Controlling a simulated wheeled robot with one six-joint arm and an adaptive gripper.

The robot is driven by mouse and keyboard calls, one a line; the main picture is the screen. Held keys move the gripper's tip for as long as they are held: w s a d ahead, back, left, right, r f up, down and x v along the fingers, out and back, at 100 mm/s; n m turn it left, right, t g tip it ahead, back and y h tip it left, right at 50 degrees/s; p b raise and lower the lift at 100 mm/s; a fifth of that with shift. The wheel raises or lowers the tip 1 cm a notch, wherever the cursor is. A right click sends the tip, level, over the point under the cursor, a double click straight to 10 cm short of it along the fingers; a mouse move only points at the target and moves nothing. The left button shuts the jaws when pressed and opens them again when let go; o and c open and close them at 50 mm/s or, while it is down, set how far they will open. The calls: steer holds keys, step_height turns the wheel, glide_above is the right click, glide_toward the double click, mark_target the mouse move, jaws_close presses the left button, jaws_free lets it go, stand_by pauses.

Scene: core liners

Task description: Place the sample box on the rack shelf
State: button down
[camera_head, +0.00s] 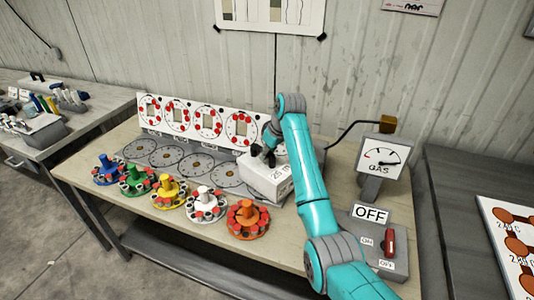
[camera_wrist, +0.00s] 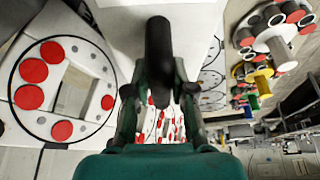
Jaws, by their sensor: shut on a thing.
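A white box (camera_head: 262,180) with black lettering on its front is over the right part of the table in the head view. My gripper (camera_head: 268,154) is at its top edge and shut on it. I cannot tell whether the box touches the table. No rack shelf is clearly identifiable; a lower shelf (camera_head: 180,247) shows under the table.
Several coloured carousels, among them an orange one (camera_head: 247,220), line the table's front. An upright white panel (camera_head: 190,122) with red-dotted circles stands behind grey discs (camera_head: 198,166).

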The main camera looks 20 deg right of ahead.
steer(key=c, duration=1.3)
jaws_free()
steer(key=o, duration=0.3)
